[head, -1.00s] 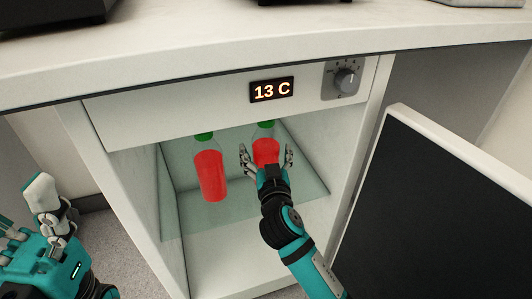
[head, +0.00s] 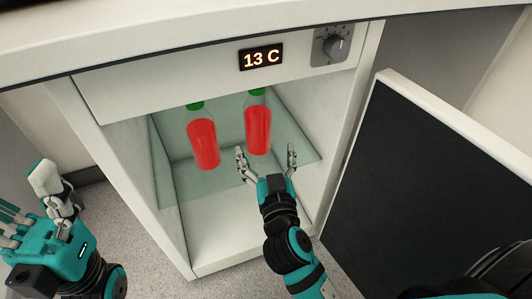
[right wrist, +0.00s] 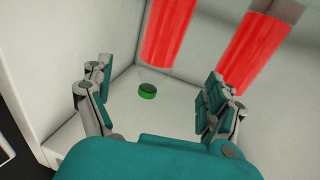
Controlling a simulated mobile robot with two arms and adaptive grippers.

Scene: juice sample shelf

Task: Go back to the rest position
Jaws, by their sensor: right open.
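My right gripper (head: 266,155) is open and empty in the head view, in front of the open cabinet and just below the right red bottle. Its spread fingers also show in the right wrist view (right wrist: 157,95), with nothing between them. The left red bottle (head: 203,145) and the right red bottle (head: 258,128), both green-capped, stand upright on the glass shelf (head: 225,178). The gripper appears clear of both. My left gripper (head: 27,192) is at the left edge with its fingers apart and nothing seen in it; part is cut off.
The cabinet door (head: 430,180) stands open on the right, near my right arm. A 13 C display (head: 261,57) and a dial (head: 336,46) are above the opening. A small green round piece (right wrist: 147,91) lies low inside the cabinet. The countertop (head: 150,45) overhangs above.

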